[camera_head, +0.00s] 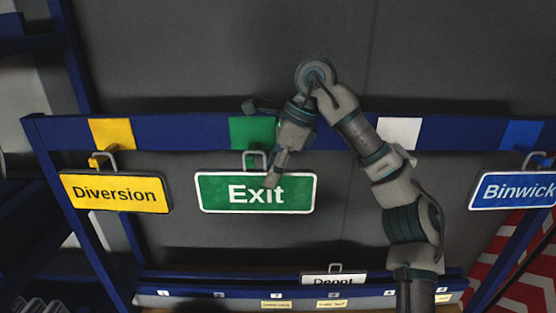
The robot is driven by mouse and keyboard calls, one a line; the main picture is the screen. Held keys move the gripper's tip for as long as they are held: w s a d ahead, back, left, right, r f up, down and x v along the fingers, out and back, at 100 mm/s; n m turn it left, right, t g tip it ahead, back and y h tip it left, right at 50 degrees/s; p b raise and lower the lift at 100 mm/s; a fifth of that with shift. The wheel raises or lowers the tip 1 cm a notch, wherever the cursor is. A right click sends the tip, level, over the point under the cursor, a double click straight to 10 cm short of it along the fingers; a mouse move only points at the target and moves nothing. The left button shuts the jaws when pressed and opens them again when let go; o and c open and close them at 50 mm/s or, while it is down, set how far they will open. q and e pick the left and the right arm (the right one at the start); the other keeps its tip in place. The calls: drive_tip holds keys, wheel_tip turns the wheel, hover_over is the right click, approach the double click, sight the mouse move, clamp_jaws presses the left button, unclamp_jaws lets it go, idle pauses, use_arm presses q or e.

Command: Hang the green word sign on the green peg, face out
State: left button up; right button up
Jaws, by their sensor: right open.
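The green word sign (223,196) reads "Exit" in white with its face toward me. It hangs level below the green patch (245,131) on the blue rail, its grey wire loop (249,156) at the green peg. My right gripper (272,180) comes down from the upper right, with its fingertips over the sign's upper edge, just right of the loop. It is open; whether it touches the sign I cannot tell. My left gripper is not in view.
The yellow "Diversion" sign (115,194) hangs at the left under a yellow patch, and the blue "Binwick" sign (510,191) at the right. The white patch (400,132) has no sign under it. A white sign (333,280) stands in the lower labelled rack (220,285).

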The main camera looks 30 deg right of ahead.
drive_tip(key=v, duration=0.5)
drive_tip(key=shift+s+d+r, duration=0.15)
drive_tip(key=shift+d+r, duration=0.1)
drive_tip(key=shift+d, duration=0.05)
drive_tip(key=shift+d+r, duration=0.15)
drive_tip(key=shift+r, duration=0.5)
